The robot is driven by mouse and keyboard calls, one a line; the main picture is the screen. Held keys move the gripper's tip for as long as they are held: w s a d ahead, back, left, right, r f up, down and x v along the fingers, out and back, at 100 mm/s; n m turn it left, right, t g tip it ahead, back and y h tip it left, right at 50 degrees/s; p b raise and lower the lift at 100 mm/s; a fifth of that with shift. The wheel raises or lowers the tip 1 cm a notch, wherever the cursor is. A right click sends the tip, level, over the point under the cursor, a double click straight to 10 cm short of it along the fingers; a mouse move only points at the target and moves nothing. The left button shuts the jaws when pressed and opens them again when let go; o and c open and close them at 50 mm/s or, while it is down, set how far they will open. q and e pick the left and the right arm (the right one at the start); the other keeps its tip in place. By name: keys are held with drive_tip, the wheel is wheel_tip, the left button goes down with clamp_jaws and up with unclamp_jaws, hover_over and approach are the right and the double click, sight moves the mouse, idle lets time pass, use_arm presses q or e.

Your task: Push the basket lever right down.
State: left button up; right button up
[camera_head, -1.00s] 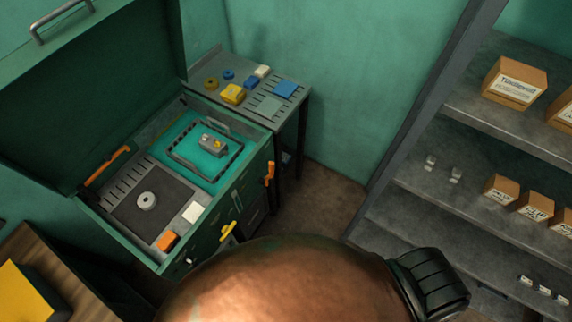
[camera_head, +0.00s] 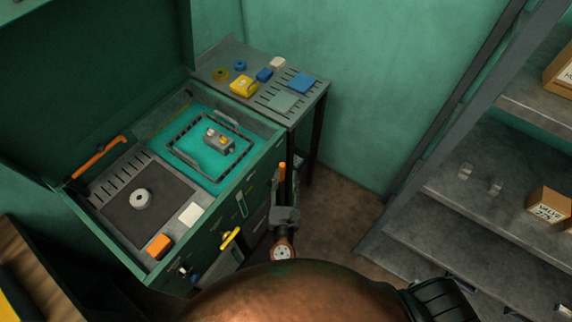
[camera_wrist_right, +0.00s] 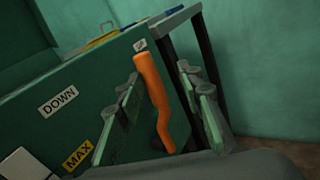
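The orange basket lever (camera_head: 282,171) is on the right part of the green cabinet's front. In the right wrist view the lever (camera_wrist_right: 152,95) stands nearly upright, its lower part bent to the right, beside a DOWN label (camera_wrist_right: 58,101). My right gripper (camera_head: 287,180) is at the lever, fingers pointing toward the cabinet. In the wrist view its fingers (camera_wrist_right: 160,78) are spread, one on each side of the lever, with gaps visible. Contact cannot be told. The dark-framed basket (camera_head: 186,154) sits in the teal basin with a grey part in it. My left gripper is not in view.
The green cabinet (camera_head: 209,243) has its lid raised. A side table (camera_head: 310,98) with small parts adjoins behind. Shelving (camera_head: 447,208) stands at the right; floor shows between.

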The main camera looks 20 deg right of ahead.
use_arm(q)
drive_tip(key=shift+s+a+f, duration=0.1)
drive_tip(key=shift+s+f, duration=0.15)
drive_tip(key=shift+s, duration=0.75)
use_arm(e)
drive_tip(key=x, duration=0.6)
drive_tip(key=shift+s, duration=0.1)
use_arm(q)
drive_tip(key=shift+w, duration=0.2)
use_arm(e)
drive_tip(key=shift+c, duration=0.3)
